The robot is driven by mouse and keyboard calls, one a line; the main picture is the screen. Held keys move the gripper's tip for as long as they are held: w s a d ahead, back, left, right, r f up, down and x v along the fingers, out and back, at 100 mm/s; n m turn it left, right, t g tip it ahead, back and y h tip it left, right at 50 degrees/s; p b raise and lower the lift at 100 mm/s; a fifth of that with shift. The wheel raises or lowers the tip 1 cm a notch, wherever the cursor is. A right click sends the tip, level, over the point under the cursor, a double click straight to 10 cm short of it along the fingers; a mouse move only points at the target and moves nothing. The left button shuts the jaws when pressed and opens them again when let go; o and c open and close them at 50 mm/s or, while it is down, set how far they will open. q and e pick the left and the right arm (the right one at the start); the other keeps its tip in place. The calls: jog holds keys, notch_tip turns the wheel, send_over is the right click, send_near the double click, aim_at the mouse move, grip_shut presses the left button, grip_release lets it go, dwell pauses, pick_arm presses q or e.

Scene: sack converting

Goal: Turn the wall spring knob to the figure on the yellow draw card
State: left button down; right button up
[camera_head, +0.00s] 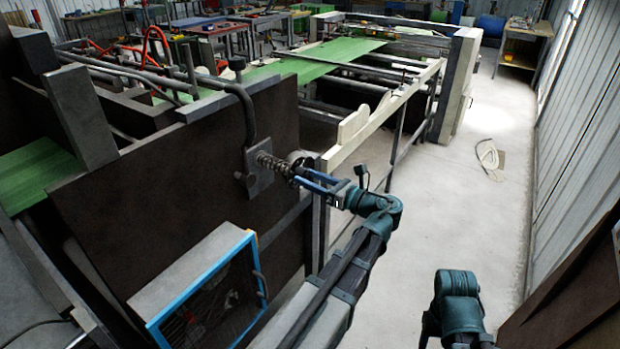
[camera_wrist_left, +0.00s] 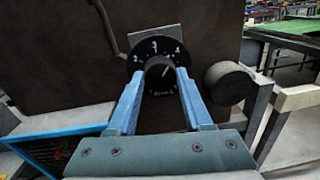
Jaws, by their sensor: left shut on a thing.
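The wall spring knob (camera_head: 296,159) sticks out from the dark machine wall on a coiled spring (camera_head: 270,163) with a grey mounting plate (camera_head: 252,180). In the left wrist view the knob (camera_wrist_left: 159,67) is a round dark end in front of a black dial (camera_wrist_left: 151,47) with white figures and marks; a 4 seems to show at upper right, the others are hard to read. My left gripper (camera_head: 303,176) has its blue fingers on both sides of the knob, shut on it; they also show in the wrist view (camera_wrist_left: 160,75). I see no yellow draw card. My right gripper is out of view.
A blue-framed mesh box (camera_head: 205,290) stands below the knob. A bent grey pipe (camera_head: 245,105) runs down just above the mounting plate. A dark round cylinder (camera_wrist_left: 229,83) sits right of the knob. Pale floor (camera_head: 470,215) is open to the right, with a hose loop (camera_head: 488,158).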

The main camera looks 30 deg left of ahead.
pick_arm(q)
jog(key=shift+m, duration=1)
jog(key=shift+c, duration=1.6)
grip_release()
jog(key=s+d, duration=0.1)
jog(key=d, duration=1.2)
jog(key=shift+s+d, duration=0.35)
jog(key=shift+s, duration=0.05)
